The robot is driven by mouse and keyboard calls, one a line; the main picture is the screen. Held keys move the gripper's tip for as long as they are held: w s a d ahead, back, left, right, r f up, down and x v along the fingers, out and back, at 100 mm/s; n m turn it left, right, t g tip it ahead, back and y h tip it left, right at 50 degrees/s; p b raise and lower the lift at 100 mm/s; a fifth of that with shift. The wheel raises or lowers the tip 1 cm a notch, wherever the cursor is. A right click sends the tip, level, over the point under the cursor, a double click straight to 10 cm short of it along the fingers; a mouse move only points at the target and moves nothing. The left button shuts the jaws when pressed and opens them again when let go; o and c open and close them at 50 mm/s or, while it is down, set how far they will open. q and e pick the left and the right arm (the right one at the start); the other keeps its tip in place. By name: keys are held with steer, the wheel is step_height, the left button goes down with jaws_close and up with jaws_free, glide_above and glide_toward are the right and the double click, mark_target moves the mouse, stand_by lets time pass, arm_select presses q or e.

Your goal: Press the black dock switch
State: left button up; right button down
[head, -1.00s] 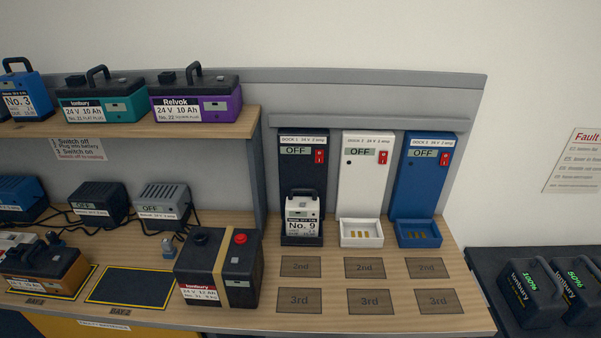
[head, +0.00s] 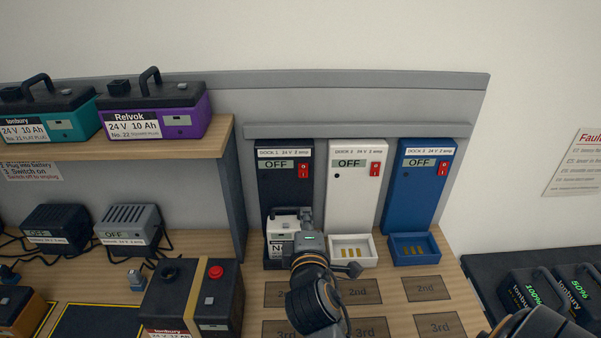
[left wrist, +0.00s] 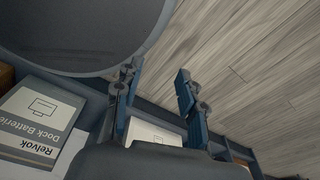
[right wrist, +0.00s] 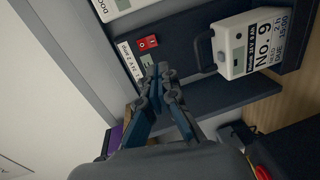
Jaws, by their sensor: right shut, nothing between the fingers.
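The black dock (head: 284,190) stands leftmost of three docks against the grey back panel. Its red rocker switch (head: 303,170) sits at the upper right of its face, beside a display reading OFF. The switch also shows in the right wrist view (right wrist: 147,43), just beyond my right fingertips. The white battery No. 9 (head: 283,222) sits in the black dock, partly hidden by my right gripper. My right gripper (head: 306,216) is shut and empty, in front of the dock and below the switch, apart from it. My left gripper (left wrist: 155,78) is open and empty, seen only in the left wrist view.
The white dock (head: 352,195) and blue dock (head: 418,190) stand close to the right, their trays empty. A black battery with a yellow strap (head: 192,300) stands on the bench at left. A wooden shelf (head: 180,142) with batteries is at upper left.

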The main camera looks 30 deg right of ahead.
steer(key=p, duration=0.2)
glide_toward(303, 176)
steer(key=p+x, duration=0.1)
steer(key=x, duration=0.4)
steer(key=shift+w+d, duration=0.2)
steer(key=shift+w, duration=0.1)
arm_select(q)
steer(key=shift+s+a+r, duration=0.15)
steer(key=shift+s+r, duration=0.3)
steer(key=shift+r, duration=0.35)
steer(key=shift+s+a+r, duration=0.1)
steer(key=shift+s+r, duration=0.35)
steer(key=shift+r, duration=0.3)
arm_select(e)
steer(key=shift+w+d+f, duration=0.15)
steer(key=shift+w+d, duration=0.2)
steer(key=shift+w, duration=0.2)
